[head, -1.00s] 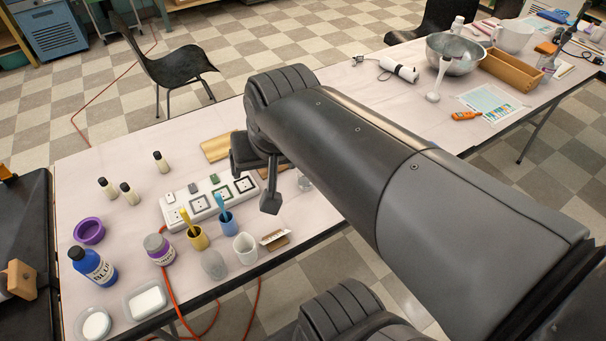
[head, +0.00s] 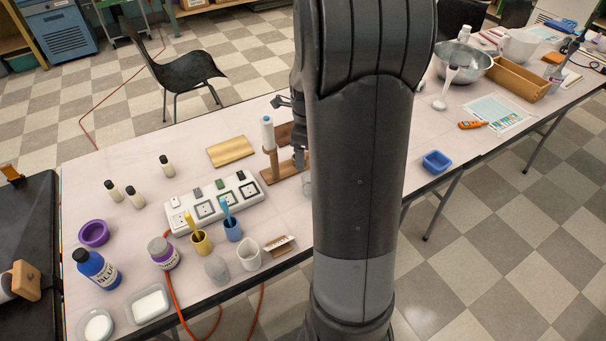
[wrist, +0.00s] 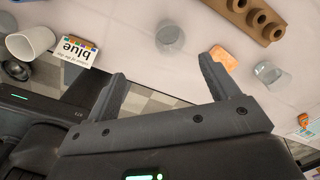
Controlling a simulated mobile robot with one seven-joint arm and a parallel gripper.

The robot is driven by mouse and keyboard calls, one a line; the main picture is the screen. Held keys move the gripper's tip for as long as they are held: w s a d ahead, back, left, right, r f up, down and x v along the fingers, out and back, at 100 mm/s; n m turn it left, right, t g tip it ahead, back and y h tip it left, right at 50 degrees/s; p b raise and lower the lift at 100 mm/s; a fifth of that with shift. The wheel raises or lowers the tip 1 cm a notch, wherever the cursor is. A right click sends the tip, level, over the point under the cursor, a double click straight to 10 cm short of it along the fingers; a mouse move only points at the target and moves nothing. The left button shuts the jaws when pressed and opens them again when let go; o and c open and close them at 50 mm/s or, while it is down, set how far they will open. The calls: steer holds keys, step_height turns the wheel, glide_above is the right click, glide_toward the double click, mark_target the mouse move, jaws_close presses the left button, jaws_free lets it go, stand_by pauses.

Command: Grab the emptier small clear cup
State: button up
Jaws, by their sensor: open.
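Two small clear cups show in the wrist view: one cup (wrist: 170,38) at the upper middle, beyond the gap between my fingers, and another cup (wrist: 272,75) to the right, outside my right finger. How full each one is I cannot tell. My gripper (wrist: 162,68) is open, with nothing between its fingers. In the head view a clear cup (head: 307,186) shows in part at the left edge of my arm; the arm hides the area behind it and most of my gripper.
In the wrist view, a white cup (wrist: 32,41) and a "blue" card (wrist: 70,48) lie left, an orange block (wrist: 223,58) sits between the clear cups, and a holed wooden rack (wrist: 256,20) is above. In the head view a power strip (head: 213,203) and bottles crowd the table's left.

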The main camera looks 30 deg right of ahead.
steer(key=shift+w+d+f+m+g, duration=0.15)
steer(key=shift+d+f+m, duration=0.3)
steer(key=shift+f, duration=1.95)
steer(key=shift+w+d+f+m+g, duration=0.1)
steer(key=shift+d+f+m, duration=0.35)
steer(key=shift+f, duration=1.9)
steer(key=shift+w+d+f+m+g, duration=0.15)
steer(key=shift+f+m, duration=0.45)
steer(key=shift+f, duration=1.8)
steer(key=c, duration=1.1)
